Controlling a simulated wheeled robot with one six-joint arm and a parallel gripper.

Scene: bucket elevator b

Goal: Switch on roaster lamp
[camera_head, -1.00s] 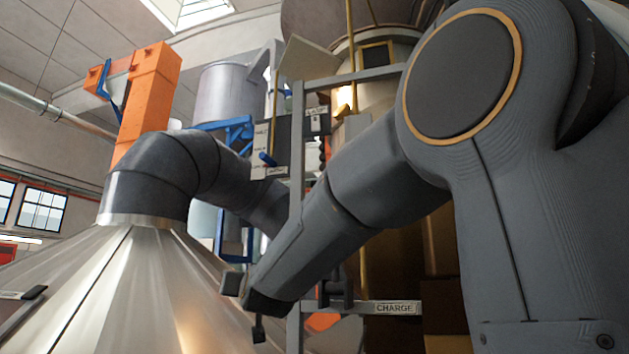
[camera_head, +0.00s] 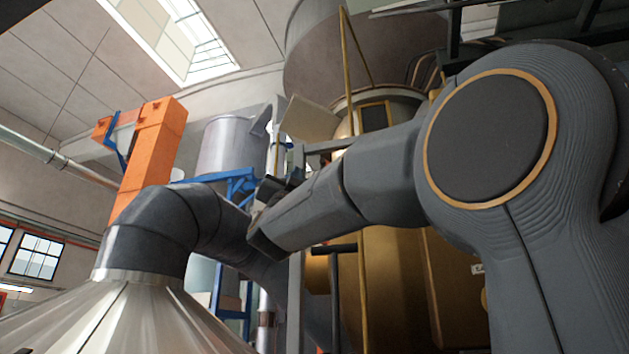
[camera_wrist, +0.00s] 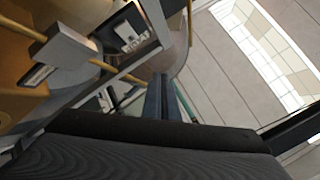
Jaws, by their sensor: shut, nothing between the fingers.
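The large brass-coloured vessel (camera_head: 392,280), which may be the roaster, stands behind my arm. In the wrist view, a dark panel (camera_wrist: 139,22) with a pale labelled plate (camera_wrist: 126,37) is on a grey frame; the label is too small to read. A lit lamp cannot be made out. My gripper (camera_head: 268,187) is raised at the grey post in the head view, where the arm hides most of the panel. In the wrist view, the narrow fingers of my gripper (camera_wrist: 163,88) are shut and empty, apart from the panel in the picture.
A dark elbow pipe (camera_head: 160,225) over a metal cone (camera_head: 125,318) is at left. A grey block (camera_wrist: 66,44) is near the panel. Yellow rails run around it.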

